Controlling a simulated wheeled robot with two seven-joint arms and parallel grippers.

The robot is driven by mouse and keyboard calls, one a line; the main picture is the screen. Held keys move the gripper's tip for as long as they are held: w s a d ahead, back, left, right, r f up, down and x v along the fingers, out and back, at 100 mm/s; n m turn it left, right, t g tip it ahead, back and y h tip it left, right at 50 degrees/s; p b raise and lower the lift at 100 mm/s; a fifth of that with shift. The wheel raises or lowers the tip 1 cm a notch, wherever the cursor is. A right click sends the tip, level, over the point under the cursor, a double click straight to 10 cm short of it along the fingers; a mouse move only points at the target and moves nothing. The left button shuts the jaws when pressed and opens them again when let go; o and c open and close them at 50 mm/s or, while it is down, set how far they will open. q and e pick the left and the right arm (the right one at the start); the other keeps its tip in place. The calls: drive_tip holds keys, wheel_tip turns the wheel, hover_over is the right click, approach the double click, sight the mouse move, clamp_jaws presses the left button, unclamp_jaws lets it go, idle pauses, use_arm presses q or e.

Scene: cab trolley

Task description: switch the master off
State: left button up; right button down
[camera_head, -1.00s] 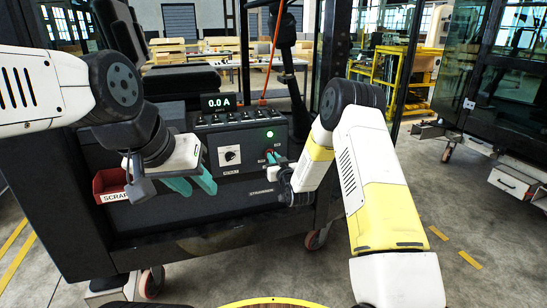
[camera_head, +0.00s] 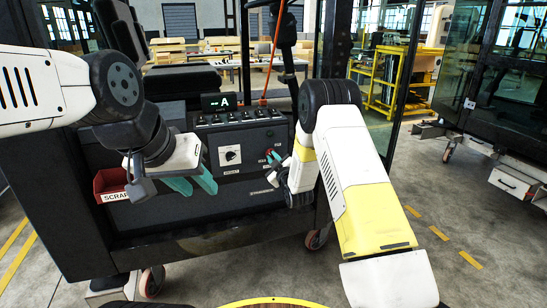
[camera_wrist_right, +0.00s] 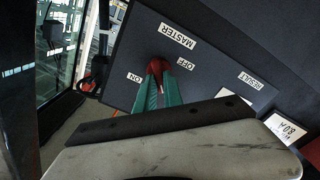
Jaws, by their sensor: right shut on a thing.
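The master switch's red knob (camera_wrist_right: 157,65) is on the dark panel by the labels MASTER, OFF and ON in the right wrist view. My right gripper (camera_wrist_right: 159,80) has its teal fingers shut on the knob. The knob also shows small in the head view (camera_head: 268,152), with my right gripper (camera_head: 274,159) at it. The display (camera_head: 219,102) on top of the panel reads a dash and "A". No green lamp is lit on the panel. My left gripper (camera_head: 193,186) is open and empty, in front of the panel's left part.
A white selector plate (camera_head: 230,155) is left of the master switch. A red SCRAP bin (camera_head: 111,185) hangs at the panel's left. A row of small switches (camera_head: 238,118) lines the panel's top. A glass door frame stands to the right.

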drive_tip(key=n, duration=1)
drive_tip(key=shift+s+a+f, duration=0.1)
drive_tip(key=shift+f, duration=0.15)
idle(0.3)
drive_tip(key=c, duration=1.5)
unclamp_jaws()
drive_tip(key=shift+o, duration=0.2)
drive_tip(key=v, duration=0.7)
drive_tip(key=shift+s, duration=0.35)
drive_tip(key=shift+r, duration=0.1)
